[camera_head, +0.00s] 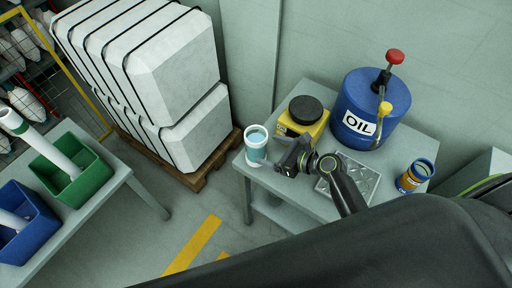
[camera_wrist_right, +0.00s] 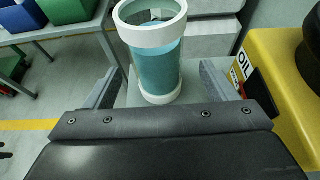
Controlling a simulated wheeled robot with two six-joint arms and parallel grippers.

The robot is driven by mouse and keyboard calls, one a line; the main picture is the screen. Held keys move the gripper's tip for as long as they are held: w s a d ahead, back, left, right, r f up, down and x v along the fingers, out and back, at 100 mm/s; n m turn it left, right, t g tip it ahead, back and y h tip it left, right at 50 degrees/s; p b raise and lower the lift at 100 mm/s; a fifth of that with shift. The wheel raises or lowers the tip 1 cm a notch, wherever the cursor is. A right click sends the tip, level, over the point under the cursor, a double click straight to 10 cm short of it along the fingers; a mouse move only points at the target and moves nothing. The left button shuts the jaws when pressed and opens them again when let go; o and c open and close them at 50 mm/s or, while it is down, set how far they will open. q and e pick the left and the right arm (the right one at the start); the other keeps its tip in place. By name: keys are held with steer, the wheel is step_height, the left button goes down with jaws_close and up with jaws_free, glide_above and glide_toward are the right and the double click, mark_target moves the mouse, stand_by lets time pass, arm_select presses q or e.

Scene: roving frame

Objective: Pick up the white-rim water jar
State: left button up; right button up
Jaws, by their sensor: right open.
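The white-rim water jar (camera_head: 256,145) stands upright near the left corner of the small grey table (camera_head: 320,103). It is clear, with a white rim and base and blue-green liquid inside. In the right wrist view the jar (camera_wrist_right: 157,62) stands just ahead, between the line of the two fingers. My right gripper (camera_head: 280,153) is open and empty, close to the jar's right side in the head view. In the right wrist view its fingers (camera_wrist_right: 168,85) are spread on either side of the jar's lower part. Contact cannot be told. My left gripper is not in view.
A yellow container with a black lid (camera_head: 303,118) stands close beside the gripper. A blue oil drum (camera_head: 366,112), a metal tray (camera_head: 358,187) and a blue-orange jar (camera_head: 415,176) share the table. Wrapped white blocks (camera_head: 180,75) stand on a pallet left of it.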

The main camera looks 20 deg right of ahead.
mark_target(255, 137)
steer(key=shift+a+r+p+x, duration=0.1)
steer(key=shift+p+x, duration=0.1)
steer(key=shift+x, duration=1.4)
steer(key=shift+a+r+p+x, duration=0.1)
steer(key=shift+r+p+x, duration=0.1)
steer(key=shift+x, duration=1.35)
steer(key=shift+s, duration=0.1)
steer(key=shift+c, duration=0.5)
steer(key=c, duration=1.2)
steer(key=shift+c, duration=0.3)
steer(key=shift+r, duration=0.1)
